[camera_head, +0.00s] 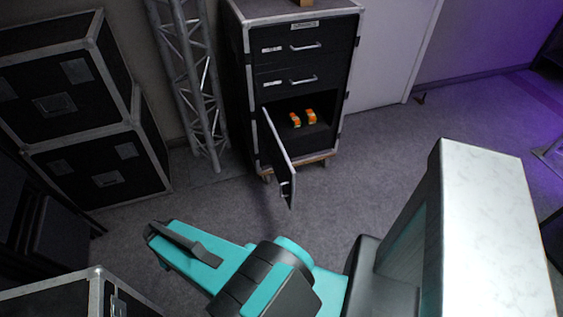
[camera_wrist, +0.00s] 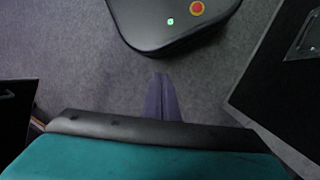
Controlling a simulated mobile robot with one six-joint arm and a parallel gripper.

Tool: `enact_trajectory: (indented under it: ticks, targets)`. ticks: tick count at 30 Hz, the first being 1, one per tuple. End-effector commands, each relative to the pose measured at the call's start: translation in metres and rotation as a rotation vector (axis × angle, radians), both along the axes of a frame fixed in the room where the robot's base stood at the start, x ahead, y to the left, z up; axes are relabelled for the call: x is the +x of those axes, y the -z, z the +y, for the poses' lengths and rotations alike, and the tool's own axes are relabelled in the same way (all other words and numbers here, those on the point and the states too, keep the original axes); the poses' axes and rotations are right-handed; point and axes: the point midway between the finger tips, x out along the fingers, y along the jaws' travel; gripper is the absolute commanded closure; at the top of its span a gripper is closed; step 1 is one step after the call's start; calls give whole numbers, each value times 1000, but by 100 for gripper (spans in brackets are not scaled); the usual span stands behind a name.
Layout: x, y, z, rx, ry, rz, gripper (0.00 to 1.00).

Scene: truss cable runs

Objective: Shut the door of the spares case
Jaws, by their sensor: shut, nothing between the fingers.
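The spares case (camera_head: 239,75) is a tall black case with pale metal edges, standing at the back centre. Its door (camera_head: 279,158) belongs to the lower compartment, is hinged on the left side and stands wide open toward me. A small handle (camera_head: 285,189) shows near the door's free edge. Orange and green items (camera_head: 303,118) lie inside the open compartment. My gripper (camera_wrist: 160,78) is shut and empty in the wrist view, above bare floor. In the head view my teal arm reaches to the lower left, well short of the door; the fingertips are not clear there.
Two closed drawers (camera_head: 291,61) sit above the compartment. A metal truss (camera_head: 197,90) stands left of the case, with stacked black flight cases (camera_head: 96,165) farther left. Another case (camera_head: 75,298) is at the lower left. The floor (camera_head: 375,165) right of the door is clear.

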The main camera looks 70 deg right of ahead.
Motion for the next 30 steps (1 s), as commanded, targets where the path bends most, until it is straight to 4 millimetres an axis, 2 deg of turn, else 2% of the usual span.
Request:
enact_trajectory:
  ticks: [1, 6, 14, 23, 30]
  targets:
    - [9, -5, -18, -27, 66, -15, 100]
    - [26, -28, -74, -126, 286, -55, 100]
    - [35, -67, -166, -277, 633, -113, 100]
    - [15, -122, -276, -455, 1041, -176, 100]
    - [-24, -171, -360, -604, 1372, -224, 100]
